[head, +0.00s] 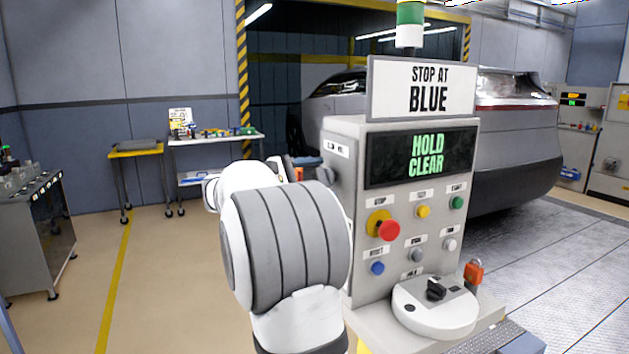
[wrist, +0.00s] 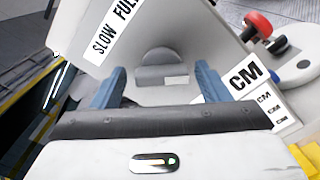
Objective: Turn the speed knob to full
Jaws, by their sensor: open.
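In the wrist view, the speed knob (wrist: 160,74) is a grey disc with a raised bar and a small white mark at the bar's right end. A white label (wrist: 116,27) reading "SLOW" and "FULL" is on the panel at its upper left. My gripper (wrist: 155,84) is open. Its two blue fingers stand apart on the left and right of the knob, with visible gaps; contact is not seen. The console (head: 350,240) stands behind the arm.
The console front holds a red stop button (head: 388,230), several smaller buttons and a white pod (head: 432,312) with a black knob (head: 436,290). A red padlock (head: 473,272) is beside the pod. A screen (head: 420,156) reads "HOLD CLEAR". Open floor (head: 150,260) lies at left.

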